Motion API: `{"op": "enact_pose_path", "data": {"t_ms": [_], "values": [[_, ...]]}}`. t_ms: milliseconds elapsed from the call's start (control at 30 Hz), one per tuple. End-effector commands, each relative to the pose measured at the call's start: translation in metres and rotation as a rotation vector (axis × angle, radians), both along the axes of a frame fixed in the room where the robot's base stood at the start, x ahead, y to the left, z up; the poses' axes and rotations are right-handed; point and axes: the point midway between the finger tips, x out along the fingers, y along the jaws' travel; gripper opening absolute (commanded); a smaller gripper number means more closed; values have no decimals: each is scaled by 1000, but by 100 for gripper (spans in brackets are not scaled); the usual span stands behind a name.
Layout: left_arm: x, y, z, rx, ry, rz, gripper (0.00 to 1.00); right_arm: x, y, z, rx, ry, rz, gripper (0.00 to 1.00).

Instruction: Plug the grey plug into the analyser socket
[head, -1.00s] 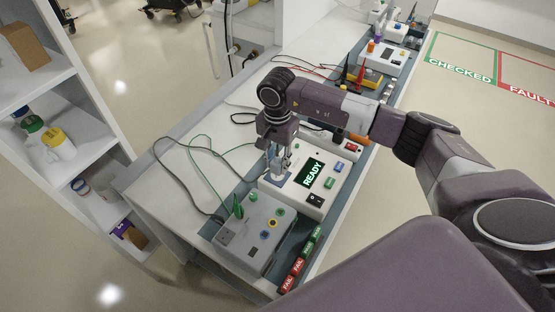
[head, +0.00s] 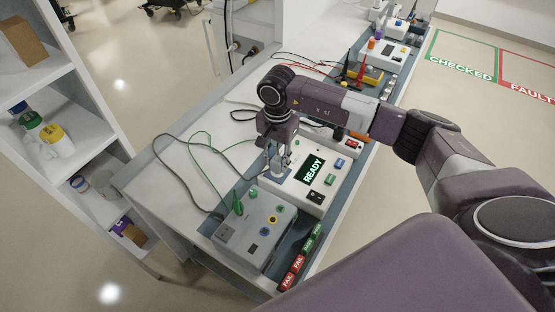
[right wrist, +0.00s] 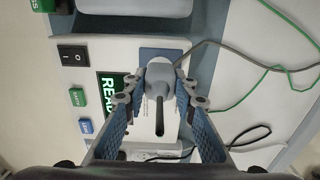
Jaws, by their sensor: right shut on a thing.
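The white unit with a lit READY display (head: 313,170) stands on the bench; the display also shows in the right wrist view (right wrist: 112,88). My right gripper (head: 278,168) is over the left end of this unit, pointing down. In the right wrist view its fingers (right wrist: 160,98) are shut on the grey plug (right wrist: 160,73), whose grey cable (right wrist: 225,52) runs off to the right. The plug is over or close to a blue panel (right wrist: 150,53) on the unit. I cannot tell whether it touches it, and any socket under it is hidden. My left gripper is out of view.
A grey box (head: 250,235) with coloured terminals, a socket face and a green clip stands nearer on the bench. FAIL and PASS tags (head: 298,262) lie beside it. Loose cables cross the bench's left part. A yellow meter (head: 362,76) stands farther back.

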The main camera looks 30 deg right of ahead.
Motion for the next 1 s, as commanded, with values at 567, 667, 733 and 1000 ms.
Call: {"op": "enact_pose_path", "data": {"t_ms": [567,667,733,1000], "values": [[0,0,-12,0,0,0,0,0,0,-13,0,0,-1,0],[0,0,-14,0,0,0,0,0,0,-14,0,0,-1,0],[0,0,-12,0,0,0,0,0,0,-13,0,0,-1,0],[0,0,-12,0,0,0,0,0,0,-13,0,0,-1,0]]}}
